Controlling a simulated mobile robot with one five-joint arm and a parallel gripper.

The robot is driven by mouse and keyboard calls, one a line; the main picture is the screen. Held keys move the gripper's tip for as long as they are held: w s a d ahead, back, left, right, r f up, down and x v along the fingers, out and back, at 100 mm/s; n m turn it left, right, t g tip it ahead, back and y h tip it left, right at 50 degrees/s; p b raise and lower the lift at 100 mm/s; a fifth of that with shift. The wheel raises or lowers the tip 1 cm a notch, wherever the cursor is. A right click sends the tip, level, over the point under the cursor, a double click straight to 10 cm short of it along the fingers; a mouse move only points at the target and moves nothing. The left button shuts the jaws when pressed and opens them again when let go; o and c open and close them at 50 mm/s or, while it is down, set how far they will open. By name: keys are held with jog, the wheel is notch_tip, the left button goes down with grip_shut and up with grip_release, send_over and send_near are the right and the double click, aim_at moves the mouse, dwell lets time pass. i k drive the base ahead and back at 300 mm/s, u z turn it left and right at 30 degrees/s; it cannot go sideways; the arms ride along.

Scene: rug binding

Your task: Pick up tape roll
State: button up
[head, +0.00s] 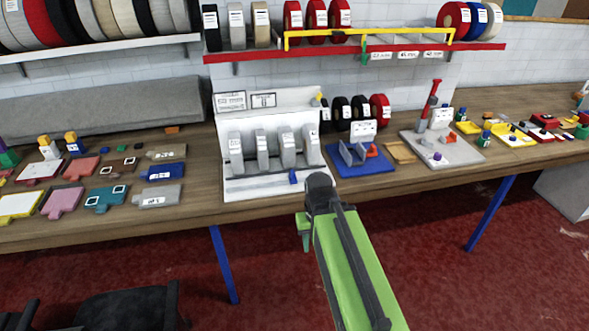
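Several tape rolls are in view, and I cannot tell which one the task means. Black rolls (340,113) and a red roll (380,109) stand in a row at the back of the bench. Red rolls (292,17), dark and tan rolls (261,24), and a red roll beside a blue roll (477,20) stand on the red-edged shelf. My green arm reaches in from the bottom. My gripper (304,232) hangs at the bench's front edge, below and apart from the rolls. Its fingers are too small and turned away to tell open from shut.
A white stand (280,186) with grey holders is on the bench (205,202) behind my arm. A blue tray (372,165) and a grey board (463,155) stand to its right. Coloured flat pieces lie left. A yellow rail (400,34) runs before the shelf. Red floor is open below.

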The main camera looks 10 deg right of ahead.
aim_at(285, 137)
jog(key=u, duration=0.2)
jog(key=k, duration=0.5)
jog(key=u, duration=4.45)
jog(key=k, duration=2.55)
jog(key=z, duration=1.05)
